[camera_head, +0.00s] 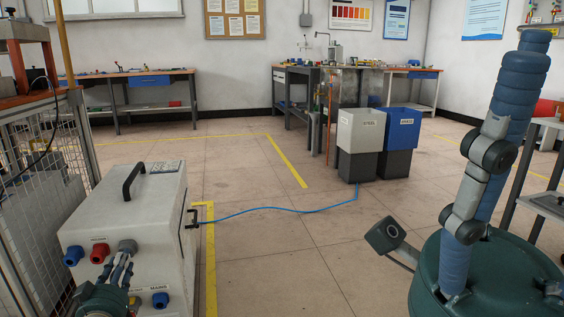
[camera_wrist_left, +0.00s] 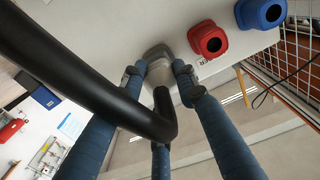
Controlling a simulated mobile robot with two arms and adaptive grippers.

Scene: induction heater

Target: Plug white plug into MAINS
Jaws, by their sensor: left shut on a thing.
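The white heater box (camera_head: 128,215) stands at the lower left, with a black top handle. Its front bears a blue socket (camera_head: 73,256), a red socket (camera_head: 100,253) and, lower right, a blue socket (camera_head: 160,300) under a MAINS label. My left gripper (camera_head: 122,262) is shut on the pale grey-white plug (camera_head: 127,246), right of the red socket in the upper row. In the left wrist view the plug (camera_wrist_left: 157,55) is between my fingers, close against the panel. A thick black cable (camera_wrist_left: 90,75) crosses there. Whether the plug sits in a socket is hidden.
A wire-mesh cage (camera_head: 40,165) stands close left of the box. A blue cable (camera_head: 285,211) runs over the floor from the box's side to the bins (camera_head: 358,130). Workbenches (camera_head: 135,73) line the back. The middle floor is clear apart from the cable.

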